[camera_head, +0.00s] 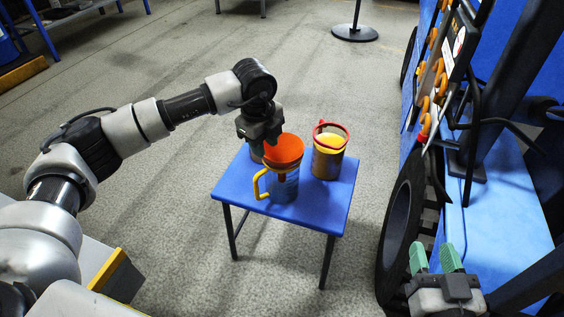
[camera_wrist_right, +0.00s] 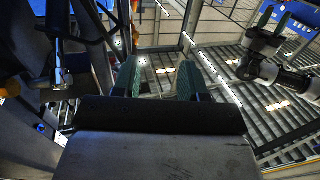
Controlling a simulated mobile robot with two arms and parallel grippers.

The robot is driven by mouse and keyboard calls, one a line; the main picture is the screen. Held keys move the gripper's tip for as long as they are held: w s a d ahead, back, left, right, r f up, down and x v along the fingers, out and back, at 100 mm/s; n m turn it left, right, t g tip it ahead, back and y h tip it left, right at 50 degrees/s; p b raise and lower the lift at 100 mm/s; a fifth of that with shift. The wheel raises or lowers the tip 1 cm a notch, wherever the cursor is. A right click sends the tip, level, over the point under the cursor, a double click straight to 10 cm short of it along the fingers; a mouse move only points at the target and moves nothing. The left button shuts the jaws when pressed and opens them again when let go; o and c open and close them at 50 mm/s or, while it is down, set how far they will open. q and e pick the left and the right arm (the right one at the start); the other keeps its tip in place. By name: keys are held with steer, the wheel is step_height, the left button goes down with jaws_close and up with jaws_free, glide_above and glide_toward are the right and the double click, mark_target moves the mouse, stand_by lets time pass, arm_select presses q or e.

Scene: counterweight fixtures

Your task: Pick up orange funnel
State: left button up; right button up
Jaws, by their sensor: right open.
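The orange funnel (camera_head: 284,150) sits over the mouth of a blue container with a yellow handle (camera_head: 284,187) on a small blue table (camera_head: 236,189) in the head view. Its wide rim faces up. My left gripper (camera_head: 262,138) is over the table right at the funnel's back left rim. Its fingertips are mostly hidden behind the funnel, so I cannot tell whether they touch or grip it. My right gripper (camera_head: 437,259), with green fingers, is open and empty at the lower right, away from the table. Its open fingers also show in the right wrist view (camera_wrist_right: 157,80).
A yellowish container with a red rim (camera_head: 328,152) stands on the table, right of the funnel. A black tyre (camera_head: 400,230) and a blue rack with hanging tools (camera_head: 432,85) stand on the right. A black post base (camera_head: 355,33) stands behind. The floor around the table is clear.

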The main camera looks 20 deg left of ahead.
mark_target(268, 158)
arm_select(q)
steer(key=f, duration=0.1)
steer(key=f+b, duration=0.1)
steer(key=f, duration=0.1)
steer(key=shift+w+d+f, duration=0.15)
steer(key=shift+d+f, duration=0.15)
steer(key=shift+f, duration=0.5)
arm_select(e)
steer(key=r+t, duration=0.1)
steer(key=r+t+y, duration=0.1)
steer(key=r, duration=0.1)
steer(key=r+t, duration=0.1)
steer(key=t, duration=0.1)
steer(key=shift+s+a+r+y, duration=0.3)
steer(key=shift+a+r+y, duration=0.05)
steer(key=shift+y, duration=0.05)
arm_select(q)
jaws_close()
